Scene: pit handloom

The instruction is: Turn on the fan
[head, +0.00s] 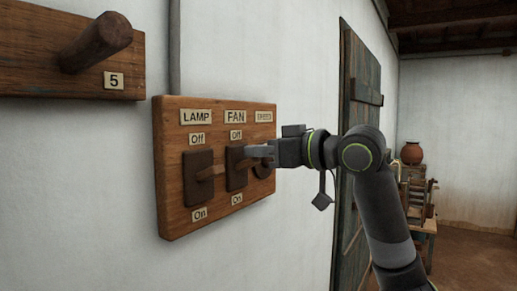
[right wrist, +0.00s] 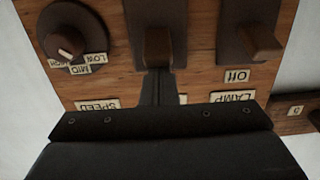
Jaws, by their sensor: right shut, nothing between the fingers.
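A wooden switch board (head: 165,215) is on the white wall, with plates marked LAMP, FAN and a partly hidden SPEED. The dark fan switch (head: 236,181) sits in the middle, with Off above it and On below. My right gripper (head: 250,154) is shut and empty, its tips at the fan switch's lever on the Off side. In the right wrist view, upside down, the fan lever (right wrist: 158,45) is just beyond the fingertips. I cannot tell whether they touch, or which way the lever is set. My left gripper is not in view.
The lamp switch (head: 198,187) is close on the left of the fan switch. The speed knob (right wrist: 62,42), marked LOW and MID, is on its other side. A wooden peg (head: 97,42) on a board numbered 5 juts out at upper left. A door (head: 358,110) stands at right.

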